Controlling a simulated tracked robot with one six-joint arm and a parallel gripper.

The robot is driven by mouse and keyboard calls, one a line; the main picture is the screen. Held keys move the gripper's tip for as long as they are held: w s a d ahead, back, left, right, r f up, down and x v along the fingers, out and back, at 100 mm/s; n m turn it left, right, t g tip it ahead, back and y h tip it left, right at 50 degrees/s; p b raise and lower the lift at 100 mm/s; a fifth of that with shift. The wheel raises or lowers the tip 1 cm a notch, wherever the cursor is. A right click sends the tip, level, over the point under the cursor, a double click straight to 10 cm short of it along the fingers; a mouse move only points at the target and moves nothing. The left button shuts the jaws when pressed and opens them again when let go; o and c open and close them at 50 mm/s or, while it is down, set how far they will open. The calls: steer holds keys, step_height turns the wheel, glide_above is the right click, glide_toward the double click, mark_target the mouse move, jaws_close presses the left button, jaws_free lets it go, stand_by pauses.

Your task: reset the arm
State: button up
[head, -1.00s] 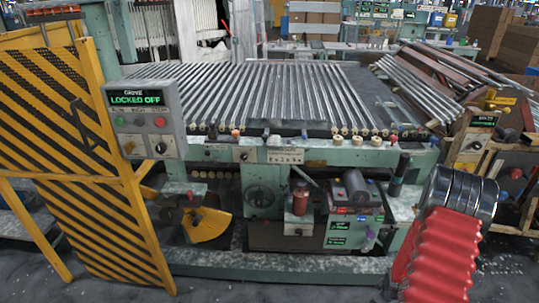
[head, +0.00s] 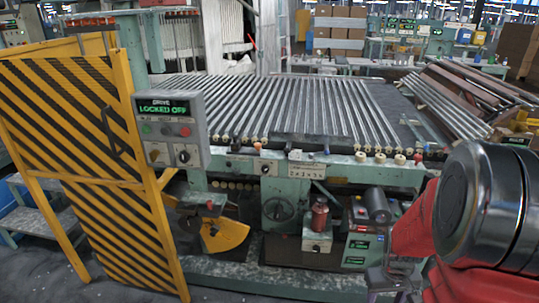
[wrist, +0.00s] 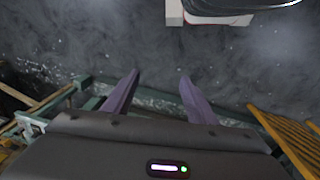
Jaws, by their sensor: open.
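My gripper (wrist: 160,80) shows in the wrist view with its two dark purple-grey fingers spread apart. Nothing is between them. Beyond the fingers is bare grey floor, with a green machine base bar crossing behind them. In the head view my red arm with its dark metal joint fills the lower right, in front of the glass-tubing machine (head: 340,172). I cannot make out the fingers clearly in the head view.
A yellow-and-black striped gate (head: 82,150) stands at the left. The control box (head: 172,132) beside it reads "LOCKED OFF". Glass tubes (head: 300,105) lie in a row on the machine bed. More tubes (head: 465,95) lie at the right. Open floor (wrist: 140,40) shows in the wrist view.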

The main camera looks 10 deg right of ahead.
steer(key=s+a+r+n+t, duration=0.1)
steer(key=s+a+r+t, duration=0.1)
steer(key=a+r, duration=0.9)
steer(key=s+a+r+n+t+y, duration=0.1)
steer(key=s+a+r+t, duration=0.2)
steer(key=a+r, duration=0.8)
steer(key=v, duration=0.4)
steer(key=shift+s, duration=0.35)
